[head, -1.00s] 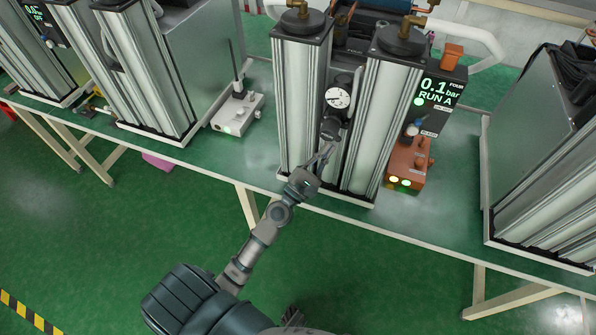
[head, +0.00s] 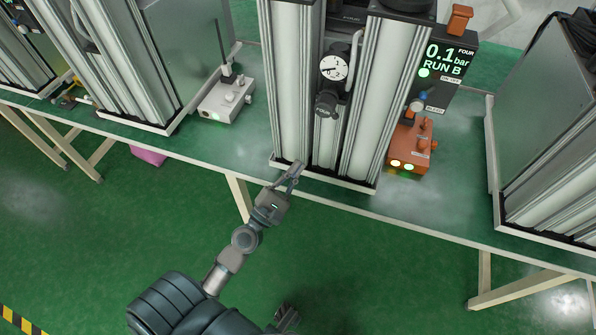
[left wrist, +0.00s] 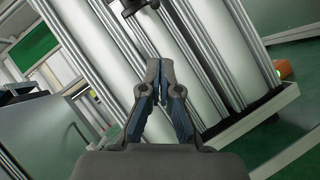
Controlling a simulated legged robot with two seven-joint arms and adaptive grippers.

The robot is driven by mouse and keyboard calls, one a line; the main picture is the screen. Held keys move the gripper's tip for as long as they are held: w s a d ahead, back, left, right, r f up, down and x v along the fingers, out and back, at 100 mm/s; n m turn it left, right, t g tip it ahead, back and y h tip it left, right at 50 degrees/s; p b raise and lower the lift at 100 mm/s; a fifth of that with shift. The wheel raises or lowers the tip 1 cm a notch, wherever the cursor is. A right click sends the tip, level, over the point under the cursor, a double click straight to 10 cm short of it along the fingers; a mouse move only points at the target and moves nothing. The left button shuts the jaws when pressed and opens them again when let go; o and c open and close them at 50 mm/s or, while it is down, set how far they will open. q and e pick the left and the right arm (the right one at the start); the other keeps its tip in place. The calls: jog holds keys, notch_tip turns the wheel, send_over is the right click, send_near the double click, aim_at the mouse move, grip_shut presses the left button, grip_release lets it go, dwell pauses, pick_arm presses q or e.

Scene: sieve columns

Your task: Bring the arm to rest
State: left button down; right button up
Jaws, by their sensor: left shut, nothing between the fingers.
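My left gripper (head: 294,172) is shut and empty. In the head view its tips show against the lower front edge of the twin sieve column unit (head: 398,95), below and apart from the dark knob (head: 327,104) under the round gauge (head: 333,67). In the left wrist view the closed fingers (left wrist: 160,75) meet with nothing between them, in front of the silver columns (left wrist: 192,60). The unit's display (head: 446,60) reads 0.1 bar, RUN B. A dark gripper-like part (head: 286,319), perhaps my right gripper, shows at the bottom edge; its jaws are unclear.
The green bench (head: 232,158) carries a white box with an antenna (head: 227,100) left of the unit and an orange device with lit lamps (head: 409,148) at its right. More column units stand at both sides. The green floor in front is open.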

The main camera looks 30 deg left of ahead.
pick_arm(q)
jog(key=s+d+f+m+g+h+p, duration=0.1)
jog(key=d+f+m+g+p, duration=0.15)
jog(key=f+m+g, duration=0.85)
jog(key=s+d+f+m+h+p, duration=0.1)
jog(key=d+f+m+p, duration=0.3)
jog(key=f, duration=1.6)
jog(key=s+a+f+m+g+y+p, duration=0.1)
jog(key=s+f+m+g, duration=0.4)
jog(key=s+f, duration=0.6)
jog(key=s+a+f+m+g+y, duration=0.2)
jog(key=s+f+m+g+y, duration=0.2)
jog(key=s+f+m, duration=0.4)
jog(key=s+f+g, duration=0.1)
jog(key=s+f, duration=0.2)
jog(key=s, duration=0.2)
jog(key=shift+a+f+g+p, duration=0.15)
jog(key=shift+f+g+p, duration=0.1)
jog(key=shift+g+p, duration=0.1)
pick_arm(e)
jog(key=s+f+g, duration=0.1)
jog(key=s+f, duration=0.1)
jog(key=f, duration=0.7)
jog(key=s+f, duration=0.3)
jog(key=f, duration=0.7)
jog(key=shift+f+g, duration=0.25)
jog(key=shift+g, duration=0.15)
